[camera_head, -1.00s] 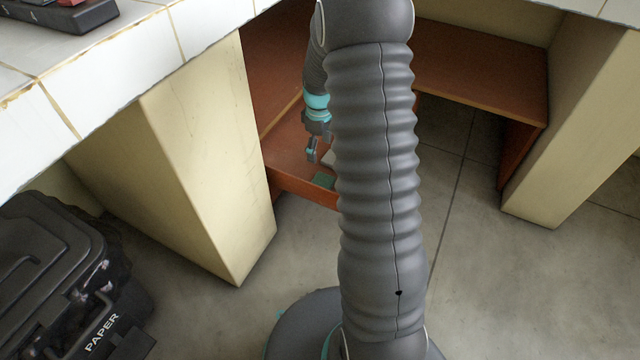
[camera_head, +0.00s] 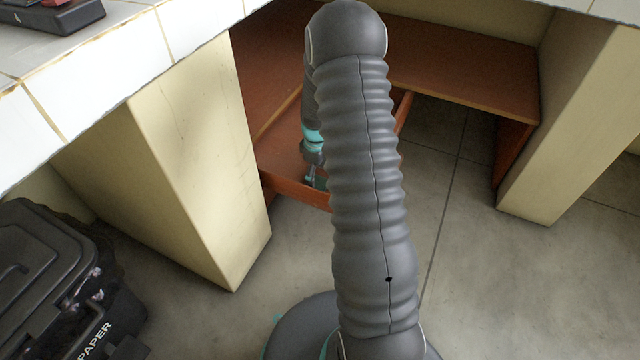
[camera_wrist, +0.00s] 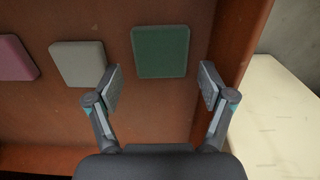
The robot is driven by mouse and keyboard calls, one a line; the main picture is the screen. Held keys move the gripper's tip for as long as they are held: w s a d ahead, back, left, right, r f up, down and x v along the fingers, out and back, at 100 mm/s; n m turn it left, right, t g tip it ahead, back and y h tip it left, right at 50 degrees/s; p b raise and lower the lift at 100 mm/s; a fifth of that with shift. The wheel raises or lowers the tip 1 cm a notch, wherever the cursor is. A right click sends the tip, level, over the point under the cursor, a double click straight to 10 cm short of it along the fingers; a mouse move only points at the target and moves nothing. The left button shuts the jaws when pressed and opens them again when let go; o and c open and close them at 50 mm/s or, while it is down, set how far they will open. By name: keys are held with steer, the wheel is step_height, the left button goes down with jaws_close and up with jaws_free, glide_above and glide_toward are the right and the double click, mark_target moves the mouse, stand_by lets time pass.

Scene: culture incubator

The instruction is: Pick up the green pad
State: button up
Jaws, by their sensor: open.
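The green pad (camera_wrist: 160,52) is a flat, rounded square lying on the floor of the reddish-brown drawer in the wrist view. My gripper (camera_wrist: 158,88) is open and empty, with one finger towards each side of the pad's near edge. The pad lies ahead of the fingertips in the picture, and I see no contact. In the head view my gripper (camera_head: 314,178) is low inside the drawer, partly hidden by my arm.
A grey pad (camera_wrist: 78,64) lies left of the green one, close to the left finger, and a pink pad (camera_wrist: 15,58) lies further left. The drawer wall (camera_wrist: 238,60) runs close to the right finger. A cream cabinet side (camera_head: 170,150) stands left of the drawer.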

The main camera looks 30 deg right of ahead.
mark_target(317, 183)
step_height(317, 183, down, 4)
steer(key=shift+r, duration=0.25)
steer(key=c, duration=0.7)
step_height(317, 183, up, 10)
steer(key=shift+p, duration=0.4)
